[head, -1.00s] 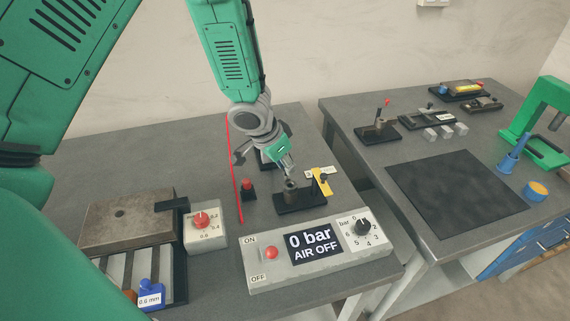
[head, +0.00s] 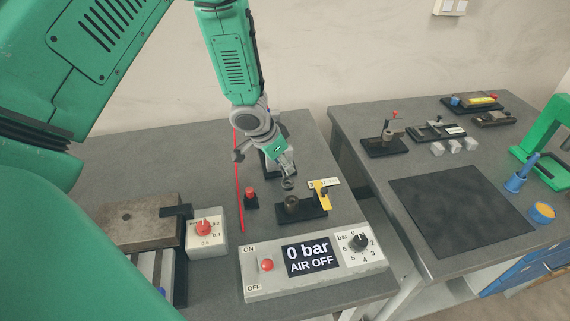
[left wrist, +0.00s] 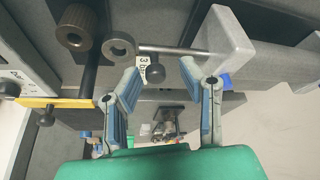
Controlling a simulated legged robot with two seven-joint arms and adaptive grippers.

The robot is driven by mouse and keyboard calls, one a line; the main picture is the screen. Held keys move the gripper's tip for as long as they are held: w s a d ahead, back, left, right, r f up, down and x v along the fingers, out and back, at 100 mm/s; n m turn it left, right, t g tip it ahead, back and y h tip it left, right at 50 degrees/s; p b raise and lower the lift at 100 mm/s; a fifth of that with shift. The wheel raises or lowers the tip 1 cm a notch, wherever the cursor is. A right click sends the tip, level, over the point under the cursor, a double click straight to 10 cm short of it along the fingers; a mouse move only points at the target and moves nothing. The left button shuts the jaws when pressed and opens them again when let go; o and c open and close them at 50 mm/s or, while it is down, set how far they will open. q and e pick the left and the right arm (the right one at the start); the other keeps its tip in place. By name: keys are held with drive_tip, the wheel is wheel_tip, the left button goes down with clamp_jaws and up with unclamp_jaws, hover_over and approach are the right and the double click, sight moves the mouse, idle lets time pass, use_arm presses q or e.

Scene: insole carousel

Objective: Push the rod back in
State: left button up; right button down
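A thin metal rod (left wrist: 172,50) shows in the left wrist view. It runs from a pale grey block (left wrist: 228,45) to a ring-shaped end (left wrist: 119,45). In the head view the ring (head: 288,184) shows just below my left gripper (head: 282,168), near a dark round post (head: 292,203) on a black base. In the left wrist view my left gripper (left wrist: 160,73) has its two fingers spread, with nothing gripped between them. The rod passes beyond the fingertips; whether they touch it I cannot tell. My right gripper is not in view.
A vertical red line (head: 238,185) is nearby. A second table with a dark mat (head: 450,213) stands right.

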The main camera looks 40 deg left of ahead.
use_arm(q)
drive_tip(key=shift+s+d+r, duration=0.15)
drive_tip(key=shift+d, duration=0.2)
drive_tip(key=shift+r, duration=0.3)
drive_tip(key=v, duration=1.1)
